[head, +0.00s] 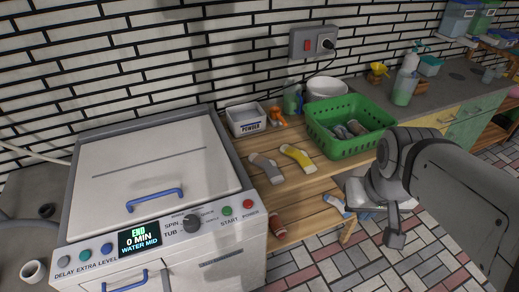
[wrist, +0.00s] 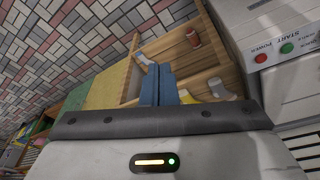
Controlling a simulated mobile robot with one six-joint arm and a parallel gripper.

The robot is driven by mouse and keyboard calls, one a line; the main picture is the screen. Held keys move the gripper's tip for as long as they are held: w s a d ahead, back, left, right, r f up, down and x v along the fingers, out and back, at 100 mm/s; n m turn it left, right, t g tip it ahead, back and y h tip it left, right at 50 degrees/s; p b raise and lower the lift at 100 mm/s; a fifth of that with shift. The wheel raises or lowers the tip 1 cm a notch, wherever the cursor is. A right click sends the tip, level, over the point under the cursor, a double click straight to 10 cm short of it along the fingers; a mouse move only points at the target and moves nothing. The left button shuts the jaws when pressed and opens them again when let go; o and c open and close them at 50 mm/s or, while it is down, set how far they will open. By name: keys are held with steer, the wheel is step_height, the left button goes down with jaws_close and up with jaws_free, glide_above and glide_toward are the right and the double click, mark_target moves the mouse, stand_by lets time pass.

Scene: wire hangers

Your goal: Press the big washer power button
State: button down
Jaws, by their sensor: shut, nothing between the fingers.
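The big washer (head: 152,178) is the white machine at the left of the head view. Its red power button (head: 248,204) is at the right end of the panel, beside the green start button (head: 226,211). The red button also shows at the upper right of the wrist view (wrist: 261,57). The display (head: 139,239) reads END, 0 MIN, WATER MID. My gripper's blue fingers (wrist: 158,72) are together and empty, apart from the washer. In the head view my arm is right of the washer and the fingertips are hard to make out.
A wooden bench (head: 292,190) with socks and a green basket (head: 345,135) stands right of the washer. A red can-like item (head: 278,225) lies lower down. The washer's blue lid handle (head: 154,193) sticks up. Tiled floor (head: 390,270) is open in front.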

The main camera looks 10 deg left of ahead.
steer(key=w+a+f+n+h+p, duration=0.1)
steer(key=w+a+n+h+p, duration=0.15)
steer(key=w+n, duration=0.35)
steer(key=n+t+p, duration=0.2)
steer(key=n+t, duration=0.4)
steer(key=n, duration=1)
glide_above(245, 205)
step_height(245, 205, down, 7)
steer(key=shift+r+h, duration=0.15)
steer(key=shift+h, duration=0.2)
steer(key=shift+d, duration=0.1)
step_height(245, 205, down, 8)
steer(key=b, duration=0.6)
steer(key=shift+s, duration=0.1)
steer(key=shift+f+b, duration=0.4)
steer(key=shift+b, duration=0.25)
steer(key=shift+f, duration=0.1)
steer(key=shift+f+b, duration=0.35)
steer(key=shift+b, duration=0.25)
